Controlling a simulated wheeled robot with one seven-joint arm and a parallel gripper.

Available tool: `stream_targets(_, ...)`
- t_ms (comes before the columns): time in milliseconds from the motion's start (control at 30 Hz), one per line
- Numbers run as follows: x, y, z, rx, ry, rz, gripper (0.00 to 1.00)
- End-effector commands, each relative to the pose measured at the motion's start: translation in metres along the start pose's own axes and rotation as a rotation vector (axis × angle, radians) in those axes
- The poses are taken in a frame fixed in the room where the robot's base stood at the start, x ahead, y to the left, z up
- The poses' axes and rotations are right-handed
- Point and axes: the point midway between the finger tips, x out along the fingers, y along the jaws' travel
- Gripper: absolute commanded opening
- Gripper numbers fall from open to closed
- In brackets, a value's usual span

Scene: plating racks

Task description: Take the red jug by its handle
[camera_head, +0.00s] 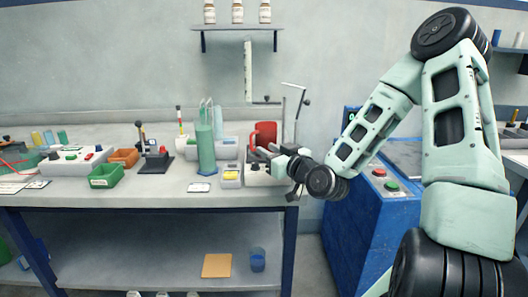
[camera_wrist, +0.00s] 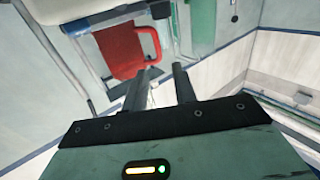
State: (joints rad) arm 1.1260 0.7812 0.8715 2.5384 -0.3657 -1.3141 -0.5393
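The red jug (camera_head: 265,132) stands near the back of the workbench, behind the white and grey units, with its lower part hidden. In the wrist view the red jug (camera_wrist: 124,50) is ahead of my gripper and a little left, with its loop handle (camera_wrist: 157,42) on the right side. My gripper (camera_wrist: 162,68) is open, its two fingers apart with nothing visible between them. The handle appears just beyond the fingertips, nearer the left finger; I cannot tell the exact gap. In the head view my gripper (camera_head: 262,153) is in front of the jug's lower part.
A tall green cylinder (camera_head: 206,150) stands left of the jug. A thin metal stand (camera_head: 299,115) rises to its right. Green (camera_head: 105,176) and orange (camera_head: 124,157) bins sit further left. A blue cabinet (camera_head: 350,235) stands right of the bench.

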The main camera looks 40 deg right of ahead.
Motion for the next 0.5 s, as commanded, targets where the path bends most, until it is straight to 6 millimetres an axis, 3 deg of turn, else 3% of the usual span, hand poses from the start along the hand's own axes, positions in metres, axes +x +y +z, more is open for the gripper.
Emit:
stream_targets(33, 0.013, 0.0, -0.002, 0.004, 0.003, 0.0, 0.28)
stream_targets(200, 0.037, 0.0, -0.002, 0.004, 0.002, 0.0, 0.28)
stream_targets(500, 0.06, 0.002, 0.002, 0.005, 0.001, 0.001, 0.28)
